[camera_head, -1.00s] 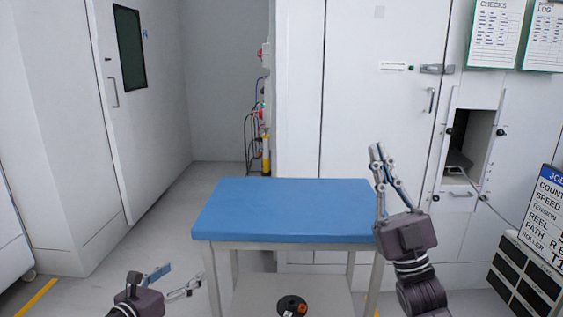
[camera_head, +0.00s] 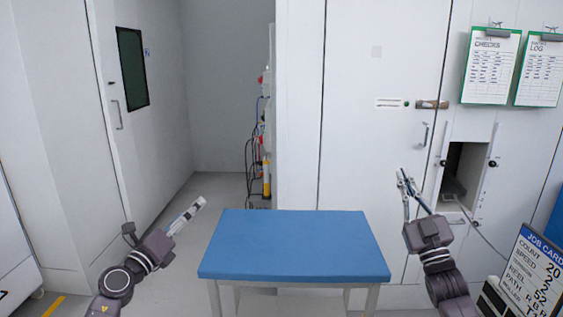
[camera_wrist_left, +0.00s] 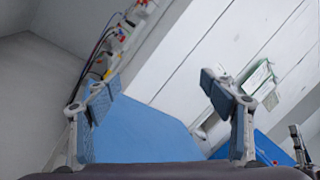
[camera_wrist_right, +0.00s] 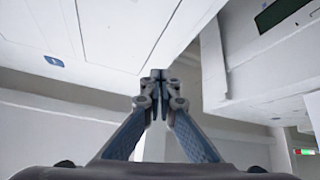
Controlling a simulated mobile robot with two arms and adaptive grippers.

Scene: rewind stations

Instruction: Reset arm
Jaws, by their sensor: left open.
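My left gripper (camera_head: 203,200) is up beside the left edge of the blue-topped table (camera_head: 294,243), in free air. In the left wrist view its two fingers (camera_wrist_left: 160,82) stand wide apart with nothing between them, and the blue top lies behind them. My right gripper (camera_head: 402,175) points up at the table's right, in front of the white cabinet. In the right wrist view its fingertips (camera_wrist_right: 160,76) meet with nothing seen between them.
Behind the table is a white cabinet (camera_head: 375,140) with an open recess (camera_head: 463,178) at right. Two green clipboards (camera_head: 491,66) hang above it. A job card board (camera_head: 530,275) stands at lower right. The tabletop is bare. Hoses and cables (camera_head: 258,140) hang behind, left of the cabinet.

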